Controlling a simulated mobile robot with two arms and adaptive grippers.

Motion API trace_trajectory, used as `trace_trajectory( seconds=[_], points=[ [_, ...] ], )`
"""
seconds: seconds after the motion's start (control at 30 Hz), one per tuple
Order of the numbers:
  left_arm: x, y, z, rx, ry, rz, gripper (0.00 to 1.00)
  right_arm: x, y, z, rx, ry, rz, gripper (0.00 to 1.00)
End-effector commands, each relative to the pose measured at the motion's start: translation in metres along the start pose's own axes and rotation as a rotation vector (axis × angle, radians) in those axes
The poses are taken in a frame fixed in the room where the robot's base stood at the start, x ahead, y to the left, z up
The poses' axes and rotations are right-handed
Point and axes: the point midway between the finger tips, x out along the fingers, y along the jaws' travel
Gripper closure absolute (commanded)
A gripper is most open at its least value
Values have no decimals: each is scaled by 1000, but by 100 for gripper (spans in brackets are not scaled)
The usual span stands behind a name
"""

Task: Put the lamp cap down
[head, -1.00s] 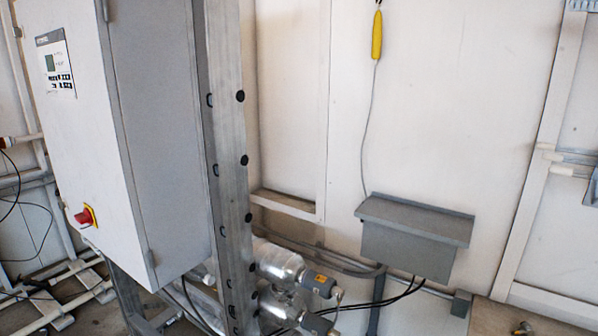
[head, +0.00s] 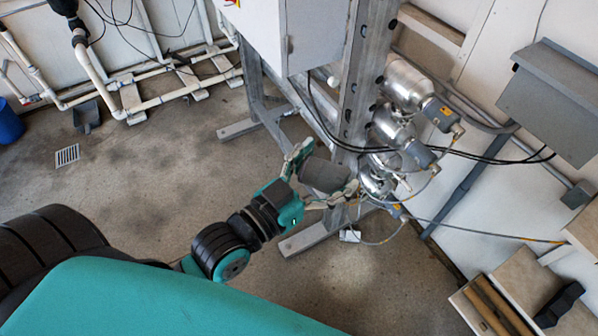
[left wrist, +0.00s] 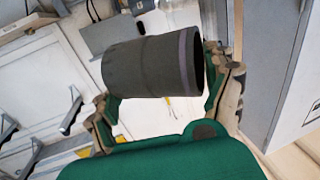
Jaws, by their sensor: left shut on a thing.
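The lamp cap (head: 325,176) is a dark grey cylinder. My left gripper (head: 322,178) is shut on it beside the metal frame, with a finger on either side. In the left wrist view the cap (left wrist: 150,66) lies crosswise between the fingers of the left gripper (left wrist: 165,95), its dark open end to the right. The cap is held above the floor. Silver reactor tubes (head: 408,85) with grey end caps are mounted on the frame just right of the gripper. My right gripper is not in view.
A white cabinet (head: 312,35) hangs on the metal frame (head: 357,85). Black cables cross from the tubes to a grey wall box (head: 555,95). A wooden crate (head: 515,285) stands at the lower right. The concrete floor (head: 170,180) left of the frame is largely clear.

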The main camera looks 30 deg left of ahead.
Motion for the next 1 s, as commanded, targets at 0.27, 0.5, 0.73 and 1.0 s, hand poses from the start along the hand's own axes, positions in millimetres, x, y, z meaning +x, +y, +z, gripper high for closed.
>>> trace_trajectory(
  seconds=[0.27,0.5,0.73,1.0],
  points=[
    [28,33,-33,8,5,222,47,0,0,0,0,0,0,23],
    [39,48,-45,0,2,315,47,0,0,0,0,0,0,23],
    [46,54,-43,4,0,375,47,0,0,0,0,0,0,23],
    [68,59,-21,10,-5,533,47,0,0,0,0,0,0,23]
  ],
)
